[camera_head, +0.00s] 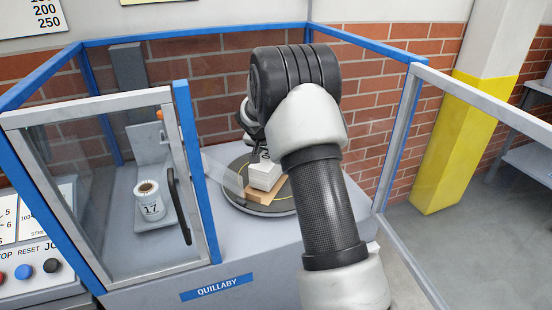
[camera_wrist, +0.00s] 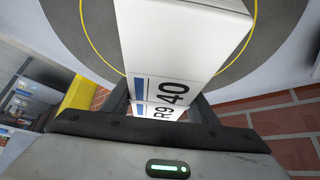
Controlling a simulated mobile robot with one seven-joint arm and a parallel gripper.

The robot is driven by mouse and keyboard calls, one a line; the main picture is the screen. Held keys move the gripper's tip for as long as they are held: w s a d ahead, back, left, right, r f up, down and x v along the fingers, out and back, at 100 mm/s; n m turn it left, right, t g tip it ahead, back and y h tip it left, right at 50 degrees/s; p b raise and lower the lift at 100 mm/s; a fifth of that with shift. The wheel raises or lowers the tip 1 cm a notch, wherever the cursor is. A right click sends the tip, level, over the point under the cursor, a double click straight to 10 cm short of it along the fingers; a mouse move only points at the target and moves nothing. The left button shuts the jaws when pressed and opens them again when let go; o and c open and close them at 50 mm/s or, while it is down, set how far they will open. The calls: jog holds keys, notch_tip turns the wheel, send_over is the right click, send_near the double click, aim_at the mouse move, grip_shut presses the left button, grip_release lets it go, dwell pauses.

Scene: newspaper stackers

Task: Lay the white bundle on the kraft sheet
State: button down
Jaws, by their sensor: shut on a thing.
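The white bundle (camera_head: 265,174) is a pale block with a blue stripe and the marking "R9 40", which shows in the wrist view (camera_wrist: 182,40). My gripper (camera_wrist: 160,103) is shut on it, with a finger on either side. In the head view my arm hides most of the gripper. The kraft sheet (camera_head: 262,194) is a flat tan piece on a dark round turntable (camera_head: 238,200) with a yellow ring. The bundle appears right above the kraft sheet; I cannot tell whether they touch. The kraft sheet does not show in the wrist view.
The turntable stands inside a blue-framed clear enclosure (camera_head: 188,140). A framed door with a black handle (camera_head: 179,206) stands at the left front, and another frame extends at the right. A roll marked "17" (camera_head: 149,207) is left of the turntable. A brick wall is behind.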

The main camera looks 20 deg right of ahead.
jog(key=shift+f+b, duration=0.45)
jog(key=shift+b, duration=0.15)
dwell(0.6)
jog(key=c, duration=0.7)
grip_release()
jog(key=shift+o, duration=0.3)
jog(key=shift+s+f, duration=0.1)
jog(key=shift+f, duration=0.15)
jog(key=p+v, duration=0.1)
jog(key=v, duration=1.6)
jog(key=shift+a+r+p, duration=0.1)
jog(key=shift+r+p, duration=0.25)
